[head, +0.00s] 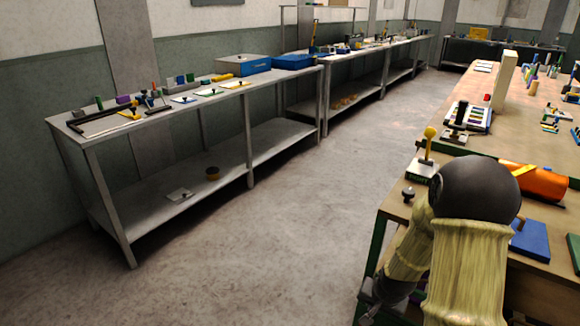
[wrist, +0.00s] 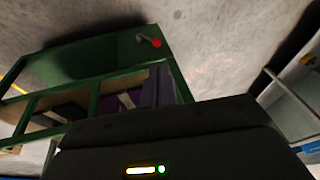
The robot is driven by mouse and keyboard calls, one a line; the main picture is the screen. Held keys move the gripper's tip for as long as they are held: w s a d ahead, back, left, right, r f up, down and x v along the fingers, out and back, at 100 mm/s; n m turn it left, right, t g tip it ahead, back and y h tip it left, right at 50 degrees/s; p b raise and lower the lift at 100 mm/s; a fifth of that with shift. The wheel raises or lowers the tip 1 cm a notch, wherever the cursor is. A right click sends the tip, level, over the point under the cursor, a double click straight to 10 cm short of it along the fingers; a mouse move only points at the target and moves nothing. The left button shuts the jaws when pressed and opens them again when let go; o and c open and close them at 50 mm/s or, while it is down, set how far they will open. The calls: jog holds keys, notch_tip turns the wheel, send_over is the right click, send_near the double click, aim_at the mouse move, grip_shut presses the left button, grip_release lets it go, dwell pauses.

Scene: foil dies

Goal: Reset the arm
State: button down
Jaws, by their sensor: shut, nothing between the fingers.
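My arm (head: 470,245) shows in the head view at the lower right, with a black rounded joint and pale, streaked links. It is folded low in front of the near end of the right workbench (head: 398,207). My gripper's dark housing (wrist: 165,130) fills the bottom of the wrist view, with a small lit strip and a green light on it. The gripper is shut with nothing in it. Its fingertips cannot be made out. I cannot make out the gripper clearly in the head view.
The workbench carries a yellow-knobbed lever (head: 430,133), an orange cylinder (head: 533,182) and a blue plate (head: 530,240). A long metal bench (head: 150,125) with small parts lines the left wall. Bare floor (head: 270,225) lies between them. The wrist view shows a green frame (wrist: 95,62) close by.

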jog(key=s+a+r+n, duration=0.3)
jog(key=s+a+r, duration=0.1)
jog(key=s+r, duration=0.25)
jog(key=s+a+r+n, duration=0.3)
jog(key=s+r, duration=0.3)
jog(key=r, duration=0.1)
notch_tip(320, 180, up, 24)
jog(key=g+p, duration=0.1)
jog(key=p, duration=2.3)
jog(key=shift+r+p, duration=0.25)
jog(key=shift+p, duration=0.15)
jog(key=shift+f, duration=0.1)
